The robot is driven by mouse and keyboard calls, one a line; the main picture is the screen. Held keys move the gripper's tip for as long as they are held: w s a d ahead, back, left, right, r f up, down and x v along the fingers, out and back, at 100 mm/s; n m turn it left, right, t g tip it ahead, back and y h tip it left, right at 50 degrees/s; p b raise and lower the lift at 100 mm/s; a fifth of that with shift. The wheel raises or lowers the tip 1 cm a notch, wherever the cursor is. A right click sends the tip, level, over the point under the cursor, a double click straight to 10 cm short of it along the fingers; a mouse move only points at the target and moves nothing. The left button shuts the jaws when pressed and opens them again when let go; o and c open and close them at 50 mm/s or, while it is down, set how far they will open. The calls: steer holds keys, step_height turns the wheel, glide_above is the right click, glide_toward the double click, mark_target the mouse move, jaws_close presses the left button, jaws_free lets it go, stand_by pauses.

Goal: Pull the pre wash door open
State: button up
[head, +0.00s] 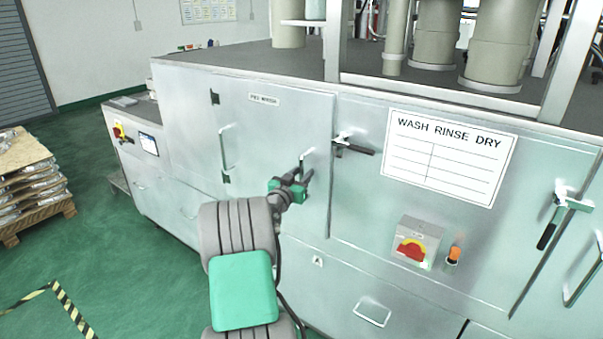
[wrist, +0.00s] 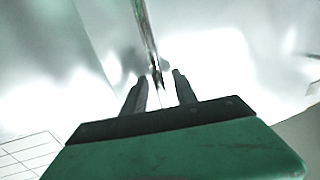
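The pre wash door (head: 265,130) is a pale metal panel with a small label near its top, and it looks shut in the machine front. A thin metal handle (head: 303,158) stands on its right part, partly hidden by my gripper. My gripper (head: 305,176) is at this handle's lower end in the head view. In the wrist view my gripper's two dark fingers (wrist: 159,84) stand apart, with the shiny handle bar (wrist: 148,40) reaching down between them. I see a gap beside the bar; contact is not clear.
A latch with a black lever (head: 354,146) sits at the door's right edge. Another thin handle (head: 225,148) is at its left. A switch box (head: 418,243) projects at the lower right. Green floor (head: 100,235) is free at left, beside a loaded pallet (head: 30,180).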

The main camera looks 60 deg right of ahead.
jaws_close()
stand_by(1.4)
